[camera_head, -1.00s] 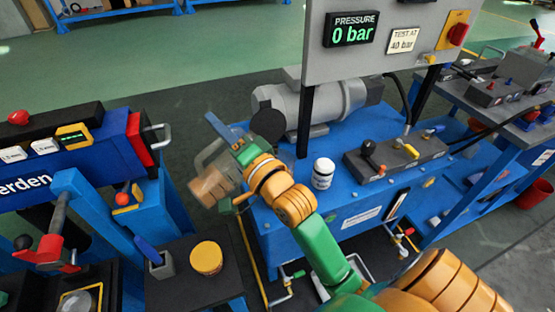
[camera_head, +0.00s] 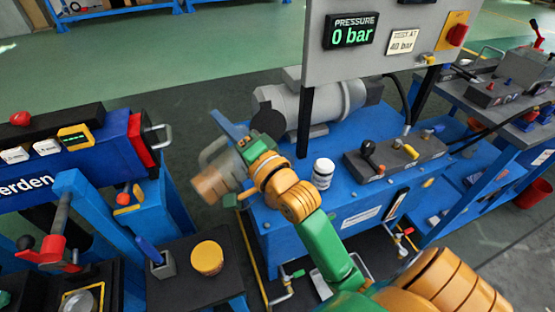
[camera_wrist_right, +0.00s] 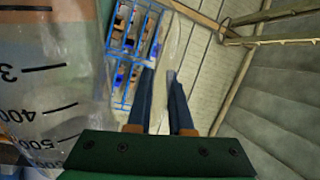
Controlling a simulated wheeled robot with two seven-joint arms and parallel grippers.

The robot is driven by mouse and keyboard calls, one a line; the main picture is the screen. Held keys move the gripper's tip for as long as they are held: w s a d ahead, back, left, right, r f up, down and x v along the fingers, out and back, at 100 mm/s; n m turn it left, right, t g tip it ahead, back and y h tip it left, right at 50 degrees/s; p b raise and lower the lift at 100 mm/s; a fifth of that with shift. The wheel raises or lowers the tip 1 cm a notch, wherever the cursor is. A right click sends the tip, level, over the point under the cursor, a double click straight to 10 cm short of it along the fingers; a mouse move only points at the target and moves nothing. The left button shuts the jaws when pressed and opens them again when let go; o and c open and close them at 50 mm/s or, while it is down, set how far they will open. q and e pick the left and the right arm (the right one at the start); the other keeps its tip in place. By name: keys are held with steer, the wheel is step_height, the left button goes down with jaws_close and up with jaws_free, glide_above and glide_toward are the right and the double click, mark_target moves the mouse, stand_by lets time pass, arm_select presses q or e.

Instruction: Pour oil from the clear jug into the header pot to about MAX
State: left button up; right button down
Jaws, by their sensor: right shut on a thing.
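The clear jug (camera_head: 212,182) is left of the middle in the head view, tilted, with brownish oil visible through its wall. In the right wrist view its graduated wall (camera_wrist_right: 50,90) fills the left side, with black marks and numbers. My right gripper (camera_wrist_right: 160,95) is shut on the jug; its two dark fingers close around a clear strip that looks like the handle. In the head view my wrist hides part of the jug. I cannot make out the header pot or its MAX mark for certain; a black disc (camera_head: 268,123) stands just behind my wrist. My left gripper is out of view.
A blue bench (camera_head: 285,228) carries a grey motor (camera_head: 325,103), a white jar (camera_head: 323,172) and a lever block (camera_head: 395,158). The panel display (camera_head: 351,30) reads 0 bar. A yellow-lidded tin (camera_head: 207,258) sits on a dark stand at front left.

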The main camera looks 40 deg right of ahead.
steer(key=shift+d+r+m+p, duration=0.25)
steer(key=shift+d+m+p, duration=0.15)
steer(key=shift+d, duration=0.25)
stand_by(0.8)
steer(key=a+f+n, duration=0.1)
steer(key=a+n+b, duration=0.1)
steer(key=a+f+n+b, duration=0.1)
steer(key=a, duration=0.1)
steer(key=shift+s+f+y, duration=0.1)
steer(key=shift+f+y, duration=0.25)
steer(key=shift+y, duration=0.05)
steer(key=shift+a, duration=0.1)
steer(key=shift+a+f+n, duration=0.15)
steer(key=shift+a+n, duration=0.05)
steer(key=shift+n, duration=0.2)
steer(key=a+f+n+g+b, duration=0.1)
steer(key=a+f+n, duration=0.3)
steer(key=f+n, duration=0.2)
steer(key=a+f+n+g+y+b, duration=0.1)
steer(key=a+f+n+b, duration=0.1)
steer(key=a+f+n, duration=0.3)
steer(key=shift+s+a+f+n, duration=0.15)
steer(key=shift+a+f+n, duration=0.15)
steer(key=shift+f+n, duration=1.15)
steer(key=shift+f+m, duration=0.35)
